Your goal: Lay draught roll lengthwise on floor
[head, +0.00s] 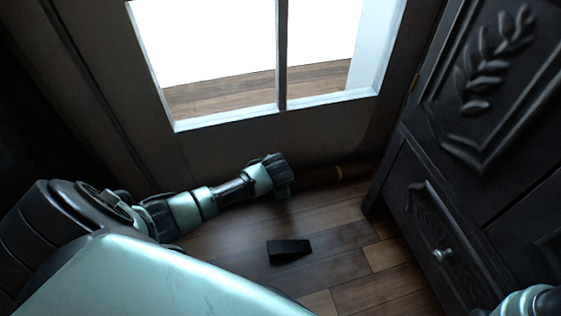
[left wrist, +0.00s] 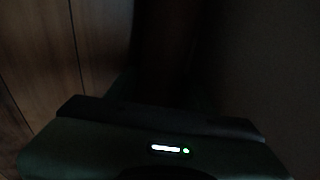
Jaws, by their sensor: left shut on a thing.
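The draught roll (head: 338,174) is a dark reddish-brown tube with a yellowish band. It lies low along the foot of the door (head: 215,150), running right towards the cabinet. My left gripper (head: 284,180) is at its left part and is shut on it. The gripper hides that end, and I cannot tell whether the whole roll touches the floor. In the left wrist view, a dim reddish-brown shape (left wrist: 168,45) runs away from the gripper; the rest is too dark to read. My right gripper is not in view; only part of my right arm shows at the lower right.
A black wedge (head: 289,250) sits on the wooden floor (head: 335,221) in front of the door. A dark carved cabinet (head: 433,225) stands at the right, close to the roll's far end. Floor around the wedge is clear. The door has a bright glazed window (head: 215,45).

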